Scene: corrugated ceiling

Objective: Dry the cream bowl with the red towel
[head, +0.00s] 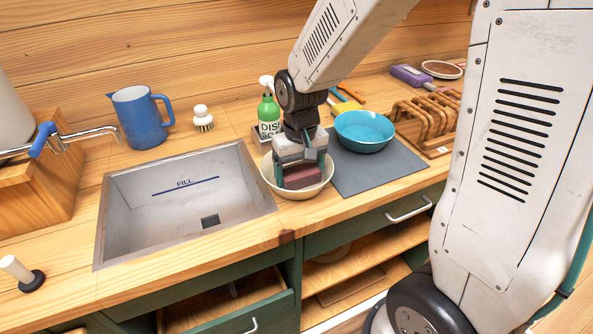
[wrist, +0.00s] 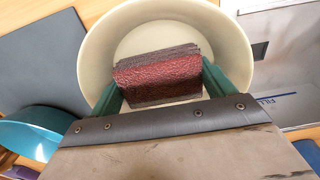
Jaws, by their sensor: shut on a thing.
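The cream bowl (head: 268,176) stands upright on the wooden counter, between the sink and the grey mat. The red towel (head: 302,177) is a folded dark red block inside the bowl's opening. My gripper (head: 302,165) points down over the bowl and is shut on the towel. In the wrist view, the towel (wrist: 158,76) sits between the two green fingers, with the pale inside of the bowl (wrist: 100,45) around it. I cannot tell whether the towel touches the bowl's bottom.
The sink (head: 180,200) lies left of the bowl. A teal bowl (head: 364,132) stands on the grey mat (head: 385,172), right of my gripper. A green soap bottle (head: 268,115) is close behind. A blue pitcher (head: 143,118), a brush (head: 203,118) and a wooden rack (head: 425,122) stand farther off.

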